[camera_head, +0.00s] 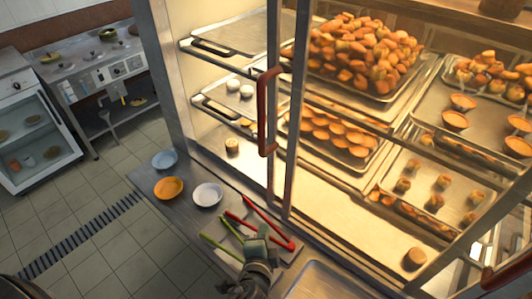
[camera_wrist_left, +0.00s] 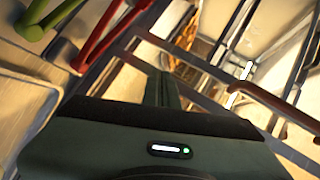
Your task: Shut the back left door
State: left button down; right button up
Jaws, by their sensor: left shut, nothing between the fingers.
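The glass display case fills the right of the head view. A red-brown vertical door handle (camera_head: 265,112) sits at a narrow metal door frame (camera_head: 275,60) near the case's middle. Left of this frame the shelves show clearly, but I cannot tell whether glass covers them. Another red-brown handle (camera_head: 506,274) is at lower right. My left gripper (camera_head: 258,236) is shut and empty, below and apart from the handle, over the counter by the tongs. In the left wrist view its fingers (camera_wrist_left: 163,90) point towards the case's metal bars. My right gripper is not in view.
Red tongs (camera_head: 262,222) and green tongs (camera_head: 222,246) lie around the gripper on the counter. Blue (camera_head: 164,159), orange (camera_head: 169,188) and white (camera_head: 207,194) bowls stand to the left. Trays of pastries (camera_head: 365,55) fill the case. Tiled floor is free at left.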

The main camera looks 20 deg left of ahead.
pick_arm(q)
notch_tip(320, 180, up, 17)
jog(key=w+d+m+t+y, duration=0.1)
jog(key=d+m+t, duration=0.15)
jog(key=t, duration=0.25)
jog(key=p, duration=0.4)
send_near(265, 152)
jog(key=w+d+r, duration=0.3)
jog(key=w+r, duration=0.1)
jog(key=w, duration=0.1)
jog(key=a, duration=0.1)
jog(key=w+a+p, duration=0.1)
jog(key=a, duration=0.1)
jog(key=shift+w+a+f, duration=0.1)
jog(key=shift+w+a, duration=0.05)
jog(key=shift+a, duration=0.15)
